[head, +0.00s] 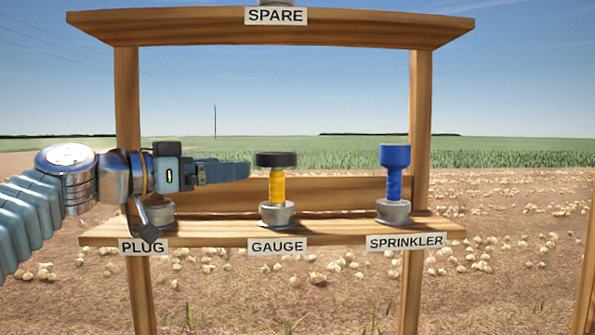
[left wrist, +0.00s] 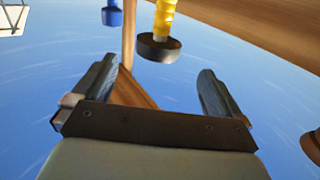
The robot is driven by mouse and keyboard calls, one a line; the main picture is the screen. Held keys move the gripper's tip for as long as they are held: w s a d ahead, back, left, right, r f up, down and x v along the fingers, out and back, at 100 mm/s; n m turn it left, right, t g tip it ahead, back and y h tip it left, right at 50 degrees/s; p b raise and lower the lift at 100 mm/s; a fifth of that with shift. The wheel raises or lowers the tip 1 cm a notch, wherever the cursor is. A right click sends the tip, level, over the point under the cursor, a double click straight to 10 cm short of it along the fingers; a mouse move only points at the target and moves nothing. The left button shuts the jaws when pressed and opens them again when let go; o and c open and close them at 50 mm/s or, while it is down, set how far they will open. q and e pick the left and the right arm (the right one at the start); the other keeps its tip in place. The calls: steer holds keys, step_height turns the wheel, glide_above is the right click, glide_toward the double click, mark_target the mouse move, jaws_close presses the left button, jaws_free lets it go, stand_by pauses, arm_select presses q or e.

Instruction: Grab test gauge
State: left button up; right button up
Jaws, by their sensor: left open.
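The test gauge (head: 277,183) has a yellow body and a round black top. It stands upright in a grey metal holder (head: 277,214) above the GAUGE label (head: 278,246). In the left wrist view, the gauge (left wrist: 160,46) appears upside down beyond and between the open fingers of my left gripper (left wrist: 158,88). The fingers are empty and do not touch it. My right gripper is in neither view.
A blue sprinkler (head: 395,170) stands in its holder at the right, and shows in the left wrist view (left wrist: 112,14). The PLUG holder (head: 160,214) is partly behind my arm. An upper shelf (head: 350,28) labelled SPARE and wooden posts (head: 420,110) frame the space.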

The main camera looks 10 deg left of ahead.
mark_target(259, 164)
arm_select(q)
steer(key=p+x, duration=0.2)
steer(key=x, duration=0.5)
steer(key=shift+w+d+r, duration=0.1)
steer(key=p+x, duration=0.2)
steer(key=x, duration=0.2)
steer(key=shift+w+d+r, duration=0.15)
steer(key=shift+d+r, duration=0.05)
steer(key=shift+w+d+f+p, duration=0.15)
steer(key=shift+w+d+p, duration=0.05)
steer(key=shift+w+p, duration=0.1)
steer(key=shift+c, duration=0.2)
steer(key=c, duration=0.9)
steer(key=shift+c, duration=0.4)
